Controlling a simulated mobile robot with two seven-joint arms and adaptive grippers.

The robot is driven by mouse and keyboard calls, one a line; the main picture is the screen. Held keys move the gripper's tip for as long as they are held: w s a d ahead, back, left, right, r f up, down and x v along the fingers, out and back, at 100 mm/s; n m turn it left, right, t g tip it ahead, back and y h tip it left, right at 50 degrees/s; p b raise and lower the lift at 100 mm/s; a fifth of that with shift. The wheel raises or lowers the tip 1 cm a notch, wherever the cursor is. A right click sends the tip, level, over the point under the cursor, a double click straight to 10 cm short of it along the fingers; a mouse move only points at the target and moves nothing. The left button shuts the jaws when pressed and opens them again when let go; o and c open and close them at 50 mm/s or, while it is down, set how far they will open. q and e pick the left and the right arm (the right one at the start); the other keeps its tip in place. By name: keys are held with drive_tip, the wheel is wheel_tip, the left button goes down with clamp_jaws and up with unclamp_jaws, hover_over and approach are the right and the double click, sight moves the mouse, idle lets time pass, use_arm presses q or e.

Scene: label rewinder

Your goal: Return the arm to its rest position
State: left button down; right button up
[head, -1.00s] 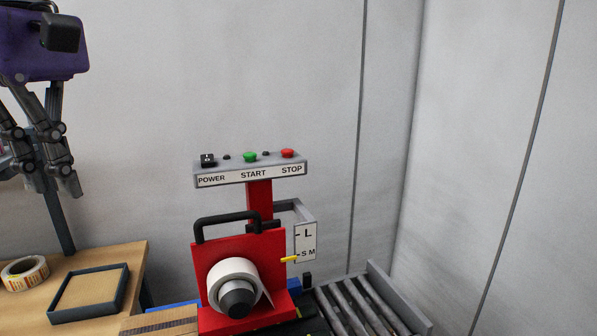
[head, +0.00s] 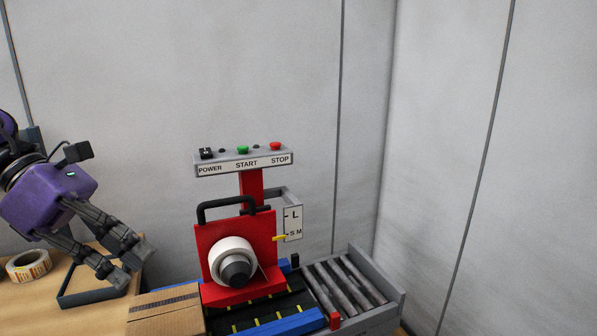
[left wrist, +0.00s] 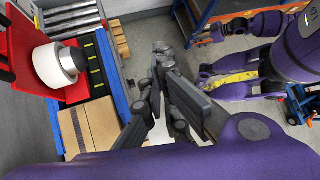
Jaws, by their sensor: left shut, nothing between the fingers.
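My left gripper (head: 135,265) is in the head view at the left, pointing down and to the right. It is shut and empty, left of the red label machine, and seems to be above the black-framed tray (head: 80,298), partly covering it. In the left wrist view its dark fingers (left wrist: 162,60) reach up the middle with nothing held. My right arm's purple links show at the right of the left wrist view. Dark parts at their end may be its gripper (left wrist: 203,39), too small to read.
The red label machine (head: 210,235) carries a white roll (head: 235,252) and a POWER/START/STOP panel (head: 245,164). A cardboard box (head: 165,312) is at its front left, a roller conveyor (head: 345,282) at its right. A label roll (head: 28,265) lies on the wooden table (head: 50,315).

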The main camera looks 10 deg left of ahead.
use_arm(q)
drive_tip(key=s+a+f+n+t+y+p, duration=0.15)
drive_tip(key=f+n+t, duration=0.65)
drive_tip(key=f+n, duration=0.85)
drive_tip(key=s+a+f+n+t+y+p, duration=0.1)
drive_tip(key=a+f+n+t+y, duration=0.4)
drive_tip(key=f+n, duration=1.15)
drive_tip(key=s+d+f+n+g+y, duration=0.1)
drive_tip(key=s+d+f+n+g, duration=0.1)
drive_tip(key=s+d+f+n, duration=0.5)
drive_tip(key=s+d+f+n+g+y, duration=0.1)
drive_tip(key=s+d+f+n+g, duration=0.1)
drive_tip(key=s+d+f+n, duration=0.6)
drive_tip(key=s+f+p, duration=0.1)
drive_tip(key=s+f, duration=0.3)
drive_tip(key=shift+s+n+g, duration=0.3)
drive_tip(key=shift+n+g, duration=0.1)
use_arm(e)
drive_tip(key=r, duration=0.1)
drive_tip(key=a+r, duration=0.1)
drive_tip(key=r, duration=0.1)
drive_tip(key=shift+s, duration=0.2)
drive_tip(key=shift+w, duration=0.25)
